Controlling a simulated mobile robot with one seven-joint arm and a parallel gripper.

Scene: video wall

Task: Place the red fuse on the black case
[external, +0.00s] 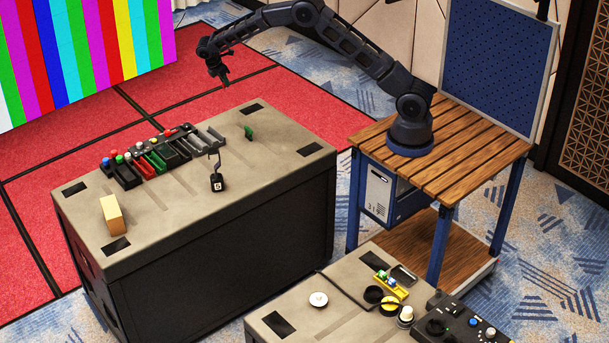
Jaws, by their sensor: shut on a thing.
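My gripper (222,80) is at the end of my raised arm, pointing down, above the red carpet beyond the far edge of the big case. I cannot pick out the red fuse with certainty. A large case with black sides (225,245) and a worn grey-beige top stands below and in front of my gripper. A second, lower case (350,262) with a similar top stands at the front right. I cannot tell which of them the task calls the black case.
On the big case are a row of dark bins with coloured knobs (124,175), a yellowish block (112,216), a small green piece (249,132) and a black padlock-like tag (217,183). The top's right part is mostly clear. A blue pegboard (497,65) stands behind my base.

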